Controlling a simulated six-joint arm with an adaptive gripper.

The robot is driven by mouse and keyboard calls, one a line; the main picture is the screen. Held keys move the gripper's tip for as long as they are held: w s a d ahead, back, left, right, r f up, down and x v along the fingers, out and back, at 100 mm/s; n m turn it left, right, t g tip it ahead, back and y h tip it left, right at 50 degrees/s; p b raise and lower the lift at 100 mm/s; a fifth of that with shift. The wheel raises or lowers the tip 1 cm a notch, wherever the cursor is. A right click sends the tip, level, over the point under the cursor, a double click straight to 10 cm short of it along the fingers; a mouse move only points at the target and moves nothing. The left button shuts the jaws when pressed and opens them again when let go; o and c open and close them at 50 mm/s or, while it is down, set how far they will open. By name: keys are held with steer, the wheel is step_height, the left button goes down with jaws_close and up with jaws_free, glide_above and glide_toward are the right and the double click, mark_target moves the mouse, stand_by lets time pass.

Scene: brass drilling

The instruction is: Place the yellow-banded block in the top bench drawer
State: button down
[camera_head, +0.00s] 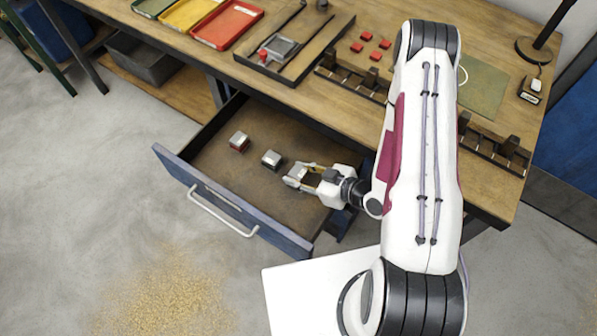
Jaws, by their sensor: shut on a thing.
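The top bench drawer (222,205) is pulled open, with a blue front and a brown floor. My gripper (298,177) reaches into its right part from the right and is shut on the yellow-banded block (296,174). The block has a silver-grey top, and yellow shows near the fingers, which partly hide it. It is low over the drawer floor; I cannot tell whether it touches it. A red-banded block (238,141) and a dark-banded block (271,159) stand in the drawer to the left of my gripper.
The drawer floor is free towards its front. The wooden bench top (335,28) carries coloured trays (187,12), a dark tray (293,45), several red pieces (370,45), dark racks (352,83) and a green mat (484,88). The drawer handle (222,214) sticks out in front.

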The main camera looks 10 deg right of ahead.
mark_target(303, 174)
steer(key=c, duration=1.5)
jaws_free()
steer(key=shift+f, duration=0.1)
steer(key=shift+d+r, duration=0.1)
steer(key=shift+r, duration=0.6)
steer(key=shift+v, duration=3.6)
steer(key=shift+s, duration=0.1)
